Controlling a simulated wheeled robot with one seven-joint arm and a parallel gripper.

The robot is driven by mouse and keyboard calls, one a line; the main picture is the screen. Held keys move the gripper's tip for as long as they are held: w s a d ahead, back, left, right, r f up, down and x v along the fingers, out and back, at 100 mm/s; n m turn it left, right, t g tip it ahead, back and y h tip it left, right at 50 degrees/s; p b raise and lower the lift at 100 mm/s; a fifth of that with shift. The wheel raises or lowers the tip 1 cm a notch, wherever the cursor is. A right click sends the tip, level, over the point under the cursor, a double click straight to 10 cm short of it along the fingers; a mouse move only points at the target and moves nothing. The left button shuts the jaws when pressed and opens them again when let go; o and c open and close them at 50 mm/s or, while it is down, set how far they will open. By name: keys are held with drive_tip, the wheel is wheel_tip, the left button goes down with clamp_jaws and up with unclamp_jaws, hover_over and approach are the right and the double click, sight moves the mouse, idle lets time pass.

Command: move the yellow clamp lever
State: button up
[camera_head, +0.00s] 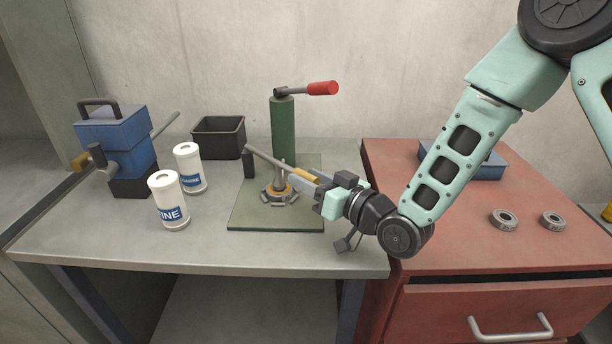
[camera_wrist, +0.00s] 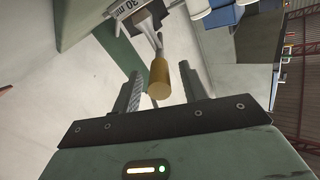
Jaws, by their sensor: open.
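The yellow clamp lever (camera_head: 307,174) is a yellow grip at the lower right end of a grey bar. The bar slopes up left to a dark block above the round clamp base on the green plate (camera_head: 243,212). My gripper (camera_head: 321,184) is at the grip end, coming from the right. In the wrist view the yellow grip (camera_wrist: 159,79) points toward the camera between the two spread fingers of my gripper (camera_wrist: 160,75). A gap shows on both sides of it. I cannot tell how deep it lies between the fingertips.
A green post (camera_head: 283,128) with a red-tipped handle (camera_head: 322,88) stands behind the lever. Two white canisters (camera_head: 169,203), a black bin (camera_head: 219,138) and a blue machine (camera_head: 118,146) stand left. Two grey rings (camera_head: 504,220) lie on the red cabinet (camera_head: 455,240).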

drive_tip(key=shift+w+a, duration=0.45)
drive_tip(key=shift+a, duration=0.05)
clamp_jaws()
drive_tip(key=r+g+h+p, duration=0.1)
drive_tip(key=r+p, duration=0.1)
drive_tip(key=p, duration=0.1)
drive_tip(key=r+h+p, duration=0.1)
drive_tip(key=r+p, duration=0.2)
drive_tip(key=p, duration=0.1)
drive_tip(key=w+a+r+g+h+p, duration=0.1)
drive_tip(key=r+p, duration=0.1)
drive_tip(key=p, duration=0.1)
drive_tip(key=shift+r+g+p, duration=0.3)
drive_tip(key=shift+r+p, duration=0.05)
drive_tip(key=r+p, duration=0.1)
drive_tip(key=w+a+r+g+h+p, duration=0.1)
drive_tip(key=p, duration=0.1)
drive_tip(key=shift+r, duration=0.1)
unclamp_jaws()
drive_tip(key=shift+s+d, duration=0.15)
